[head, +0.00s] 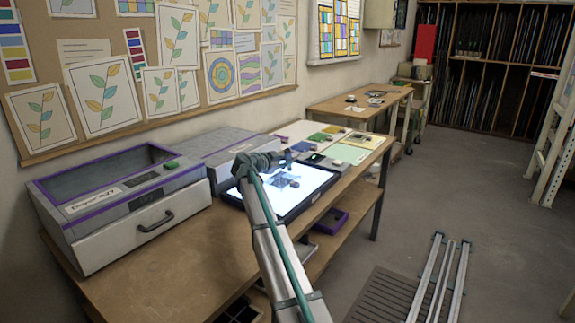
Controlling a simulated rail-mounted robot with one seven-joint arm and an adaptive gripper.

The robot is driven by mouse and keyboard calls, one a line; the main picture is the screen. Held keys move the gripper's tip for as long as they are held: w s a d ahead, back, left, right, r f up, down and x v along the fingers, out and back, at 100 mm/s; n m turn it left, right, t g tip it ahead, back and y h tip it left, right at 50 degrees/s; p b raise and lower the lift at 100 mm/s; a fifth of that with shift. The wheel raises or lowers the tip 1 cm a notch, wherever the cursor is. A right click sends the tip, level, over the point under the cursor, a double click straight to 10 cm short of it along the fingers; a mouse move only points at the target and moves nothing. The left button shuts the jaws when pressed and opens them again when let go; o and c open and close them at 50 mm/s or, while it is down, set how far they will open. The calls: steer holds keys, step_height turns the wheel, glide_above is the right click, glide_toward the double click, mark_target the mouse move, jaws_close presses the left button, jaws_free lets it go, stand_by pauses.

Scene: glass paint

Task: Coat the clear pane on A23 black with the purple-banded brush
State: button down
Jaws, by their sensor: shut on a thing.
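My gripper (289,163) is small and dark in the head view, low over the lit panel (318,195) on the workbench. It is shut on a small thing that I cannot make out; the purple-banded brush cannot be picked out. Dark grey shapes (287,182) show on the bright surface just below the gripper. I cannot tell whether they are panes, a tool or shadow. No A23 label is readable, and my arm hides part of the panel's left side.
A grey kiln-like box (120,225) with purple trim and a handle stands left on the wooden bench (165,285). A second grey box (215,150) is behind it. Coloured sheets (345,152) lie beyond the panel. A purple tray (330,221) sits on the lower shelf.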

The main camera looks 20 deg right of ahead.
steer(key=a+b, duration=0.4)
steer(key=a, duration=0.4)
steer(key=shift+a, duration=0.35)
steer(key=shift+b, duration=0.5)
steer(key=shift+f+b, duration=0.55)
steer(key=shift+b, duration=0.45)
stand_by(0.7)
steer(key=shift+s+a, duration=0.1)
steer(key=shift+s+a+b, duration=0.25)
steer(key=shift+s+a, duration=0.05)
steer(key=shift+a, duration=0.2)
steer(key=shift+s+a+b, duration=0.2)
steer(key=shift+s+a, duration=0.05)
steer(key=shift+a, duration=0.2)
steer(key=shift+r, duration=2.45)
